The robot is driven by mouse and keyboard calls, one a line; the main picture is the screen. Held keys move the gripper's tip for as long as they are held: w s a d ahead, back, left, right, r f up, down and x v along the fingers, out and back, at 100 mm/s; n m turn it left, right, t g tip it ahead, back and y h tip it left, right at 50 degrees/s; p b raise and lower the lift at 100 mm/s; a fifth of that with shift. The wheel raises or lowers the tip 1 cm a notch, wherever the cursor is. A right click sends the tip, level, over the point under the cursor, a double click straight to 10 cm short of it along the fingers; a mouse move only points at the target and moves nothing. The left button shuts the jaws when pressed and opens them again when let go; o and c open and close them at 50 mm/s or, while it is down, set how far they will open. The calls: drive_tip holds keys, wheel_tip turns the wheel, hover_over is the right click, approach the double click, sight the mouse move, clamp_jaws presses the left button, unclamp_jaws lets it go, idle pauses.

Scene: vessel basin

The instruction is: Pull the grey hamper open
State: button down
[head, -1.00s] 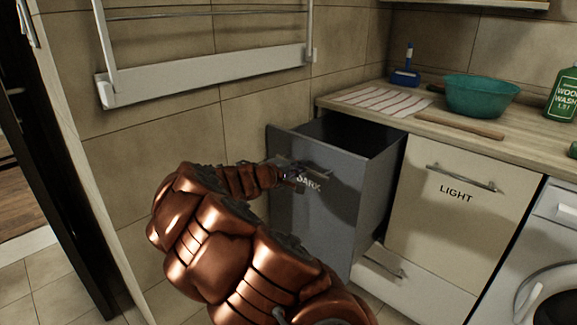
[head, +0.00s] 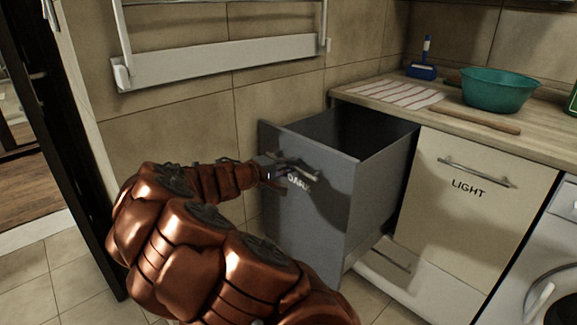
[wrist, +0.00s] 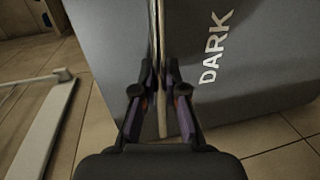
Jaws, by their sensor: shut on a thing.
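The grey hamper (head: 312,231) is a tall drawer lettered DARK, under the wooden counter. It stands well out from the cabinet front, and its open top shows a dark inside. Its metal bar handle (head: 298,168) runs across the upper front. My gripper (head: 277,175) is at this handle, at the end of my copper arm. In the wrist view my gripper (wrist: 160,98) has its fingers closed on both sides of the handle (wrist: 158,45), beside the grey front (wrist: 255,65). The hamper's bottom is partly hidden by my arm.
A cream LIGHT front (head: 463,205) is shut at the right, beside a white washing machine (head: 540,275). A teal bowl (head: 497,91), a striped cloth (head: 388,93), a rolling pin (head: 474,120) and a blue brush (head: 424,62) are on the counter. A white rack (head: 220,62) hangs on the wall.

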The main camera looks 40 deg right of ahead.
drive_tip(key=c, duration=1.2)
unclamp_jaws()
drive_tip(key=a+r, duration=0.2)
drive_tip(key=a, duration=0.9)
drive_tip(key=shift+a+r, duration=0.2)
drive_tip(key=shift+a, duration=0.2)
